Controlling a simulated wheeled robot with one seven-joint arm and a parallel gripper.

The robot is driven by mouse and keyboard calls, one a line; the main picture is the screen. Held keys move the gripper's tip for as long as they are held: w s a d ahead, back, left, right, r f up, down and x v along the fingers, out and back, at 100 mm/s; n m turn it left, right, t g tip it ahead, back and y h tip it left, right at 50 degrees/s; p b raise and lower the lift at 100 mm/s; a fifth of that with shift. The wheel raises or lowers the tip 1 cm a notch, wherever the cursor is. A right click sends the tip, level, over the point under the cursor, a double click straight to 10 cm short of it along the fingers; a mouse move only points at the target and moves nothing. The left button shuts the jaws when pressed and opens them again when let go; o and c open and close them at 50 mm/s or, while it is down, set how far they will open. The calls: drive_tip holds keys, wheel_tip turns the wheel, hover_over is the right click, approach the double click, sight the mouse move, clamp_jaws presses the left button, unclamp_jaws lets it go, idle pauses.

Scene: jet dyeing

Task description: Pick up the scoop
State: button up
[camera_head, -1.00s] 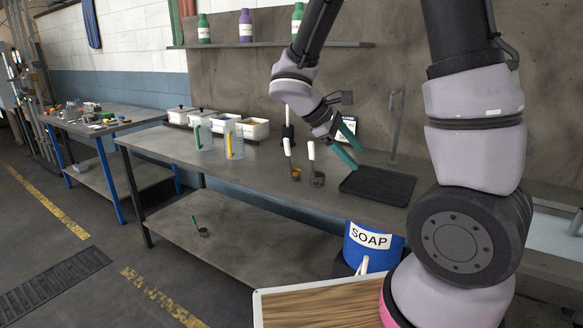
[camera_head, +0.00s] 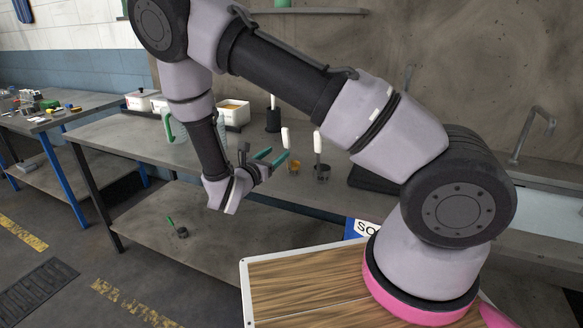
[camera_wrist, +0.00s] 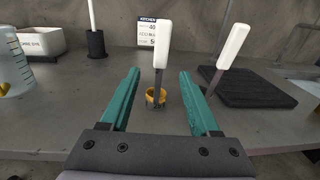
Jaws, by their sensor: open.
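A scoop with a white handle (camera_wrist: 161,46) and a dark cup holding yellow-orange stuff (camera_wrist: 156,97) stands upright on the table. In the head view its handle (camera_head: 285,137) rises just right of my gripper. A second white-handled scoop (camera_wrist: 232,46) stands to its right; its dark cup (camera_head: 322,173) shows in the head view. My gripper (camera_wrist: 160,75) is open and empty, its green fingers pointing at the first scoop. That scoop appears between the two fingers and ahead of them. In the head view my gripper (camera_head: 272,157) is at the table's front side.
A black tray (camera_wrist: 253,84) lies to the right. A clear jug (camera_wrist: 11,66), a white container (camera_wrist: 38,41) and a black holder with a white stick (camera_wrist: 96,43) stand left and behind. A green-handled scoop (camera_head: 181,231) lies on the lower shelf. A sink (camera_head: 545,208) is at far right.

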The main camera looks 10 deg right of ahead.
sight(286, 147)
drive_tip(key=x, duration=0.7)
drive_tip(key=shift+w+d+f, duration=0.25)
drive_tip(key=shift+d, duration=0.05)
clamp_jaws()
idle(1.2)
